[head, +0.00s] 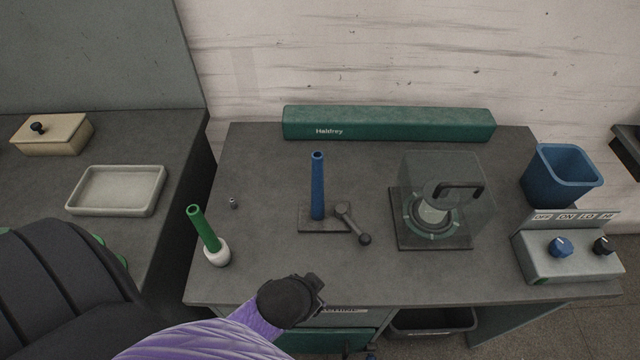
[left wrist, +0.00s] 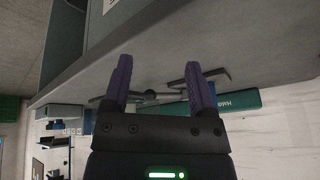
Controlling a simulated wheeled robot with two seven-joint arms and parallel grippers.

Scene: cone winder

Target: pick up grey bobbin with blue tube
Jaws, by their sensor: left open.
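A blue tube (head: 318,186) stands upright on a small dark base plate (head: 308,226) in the middle of the table. No grey bobbin on a blue tube can be made out. A white bobbin (head: 217,253) with a green tube (head: 202,228) stands near the table's left front edge, its tube leaning left. My left gripper is at the table's front edge, and its dark wrist end hides the fingers in the head view. My right gripper is not in view.
A clear cover (head: 470,185) with a black handle stands right of the lever (head: 352,222). A control box (head: 567,255) and blue bin (head: 563,180) are at right. A green bar (head: 390,124) lies at the back. A tray (head: 117,190) and box (head: 52,135) are left.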

